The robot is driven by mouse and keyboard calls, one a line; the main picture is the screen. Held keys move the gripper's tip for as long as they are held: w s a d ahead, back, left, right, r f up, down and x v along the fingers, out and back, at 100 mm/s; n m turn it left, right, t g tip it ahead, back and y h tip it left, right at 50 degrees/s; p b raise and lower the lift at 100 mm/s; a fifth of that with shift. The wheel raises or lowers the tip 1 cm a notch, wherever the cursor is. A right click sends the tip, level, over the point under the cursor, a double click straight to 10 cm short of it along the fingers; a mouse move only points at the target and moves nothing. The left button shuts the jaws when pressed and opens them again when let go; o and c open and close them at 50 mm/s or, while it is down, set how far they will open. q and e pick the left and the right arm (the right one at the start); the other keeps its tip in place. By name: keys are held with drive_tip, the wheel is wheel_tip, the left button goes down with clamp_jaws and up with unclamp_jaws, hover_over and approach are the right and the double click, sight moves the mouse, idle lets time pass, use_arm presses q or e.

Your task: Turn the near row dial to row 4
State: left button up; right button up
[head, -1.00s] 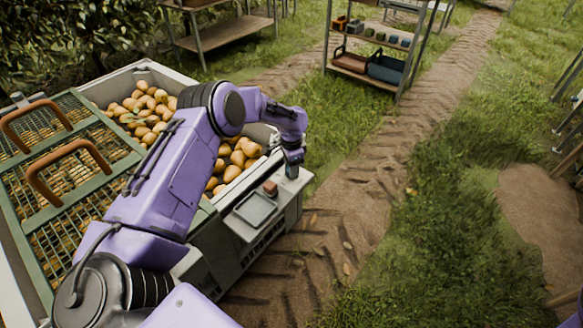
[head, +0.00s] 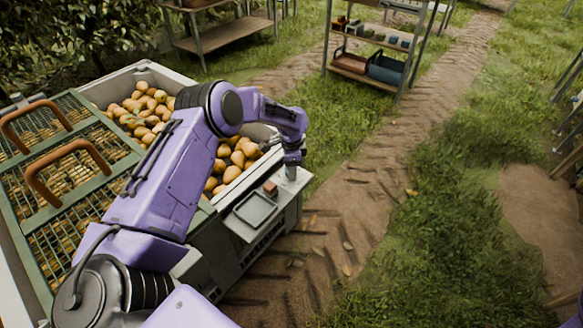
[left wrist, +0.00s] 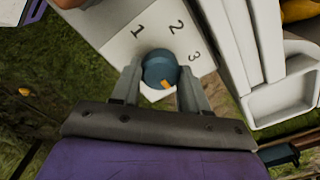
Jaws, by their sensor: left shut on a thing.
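The near row dial (left wrist: 158,66) is a round blue-grey knob with an orange mark, on a white plate (left wrist: 120,42) printed with 1, 2 and 3. My left gripper (left wrist: 160,84) is shut on the dial, one finger on each side. The orange mark points toward the lower right in the left wrist view, past the 3 and toward my gripper. No 4 shows there; the right-hand finger covers part of that area. In the head view, my left gripper (head: 291,171) points down at the far end of the grey console (head: 285,196). My right gripper is not in view.
A red block (head: 270,188) and a grey tray (head: 255,209) sit on the console, close to my gripper. A bin of pears (head: 145,112) stands behind my left arm, with a green mesh lid (head: 60,225) beside it.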

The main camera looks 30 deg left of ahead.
use_arm(q)
drive_tip(key=o, duration=1.1)
drive_tip(key=shift+a, duration=0.1)
drive_tip(key=shift+c, duration=0.2)
drive_tip(key=shift+r, duration=0.15)
wheel_tip(320, 180, up, 10)
drive_tip(key=shift+r+p, duration=0.2)
drive_tip(key=shift+p, duration=0.1)
